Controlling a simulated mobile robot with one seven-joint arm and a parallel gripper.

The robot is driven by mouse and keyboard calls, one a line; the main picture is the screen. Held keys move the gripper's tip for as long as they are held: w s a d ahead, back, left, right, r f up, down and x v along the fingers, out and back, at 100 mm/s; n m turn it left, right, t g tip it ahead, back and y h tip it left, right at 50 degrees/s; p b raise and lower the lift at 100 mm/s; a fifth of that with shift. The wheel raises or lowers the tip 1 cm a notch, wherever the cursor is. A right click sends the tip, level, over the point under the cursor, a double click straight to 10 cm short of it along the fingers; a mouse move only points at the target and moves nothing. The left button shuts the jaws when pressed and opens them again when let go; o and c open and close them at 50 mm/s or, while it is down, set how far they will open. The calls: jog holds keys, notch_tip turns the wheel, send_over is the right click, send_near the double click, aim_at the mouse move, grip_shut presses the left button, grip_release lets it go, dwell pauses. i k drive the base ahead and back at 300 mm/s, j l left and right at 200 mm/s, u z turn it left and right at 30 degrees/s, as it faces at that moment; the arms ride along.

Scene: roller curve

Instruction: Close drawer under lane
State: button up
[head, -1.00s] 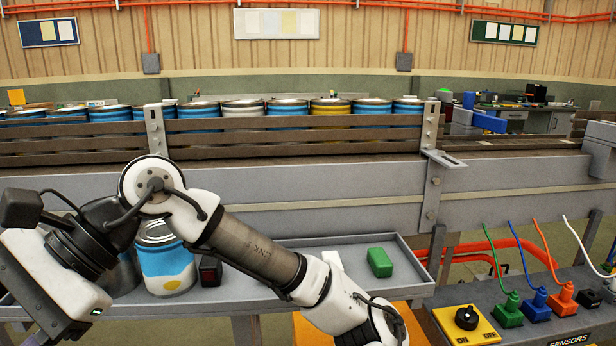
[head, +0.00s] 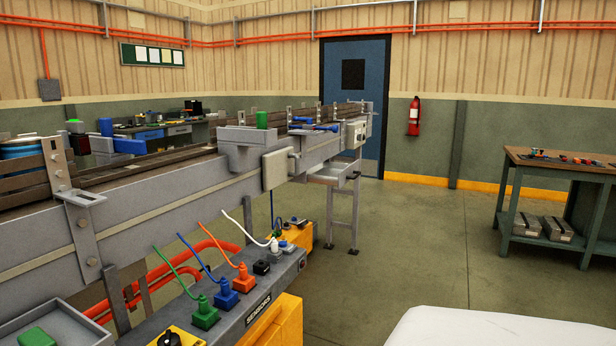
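The grey conveyor lane (head: 150,205) runs from the lower left away toward the blue door. Under its far end, a shallow grey tray-like part (head: 332,173) sticks out to the right above a grey leg frame; it may be the drawer, but it is too small to tell whether it is open. My gripper is out of view, so its state is hidden.
A sensor panel (head: 228,312) with coloured plugs and cables stands at the near lane side on a yellow base. A grey tray with a green block (head: 38,338) is at lower left. A workbench (head: 560,170) stands right. Open floor (head: 410,240) lies between.

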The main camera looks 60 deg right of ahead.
aim_at(329, 173)
jog(key=l+z, duration=0.15)
jog(key=z, duration=0.25)
jog(key=l+z, duration=0.1)
jog(key=z, duration=0.25)
jog(key=i+l+z, duration=0.1)
jog(key=z, duration=0.3)
jog(key=i+l+z, duration=0.65)
jog(key=i+l, duration=0.4)
jog(key=i, duration=0.15)
jog(key=i+u, duration=0.15)
jog(key=i, duration=0.45)
jog(key=i+j, duration=0.15)
jog(key=j, duration=0.15)
jog(key=i+j, duration=0.15)
jog(key=j, duration=0.2)
jog(key=i+j, duration=0.1)
jog(key=j, duration=0.2)
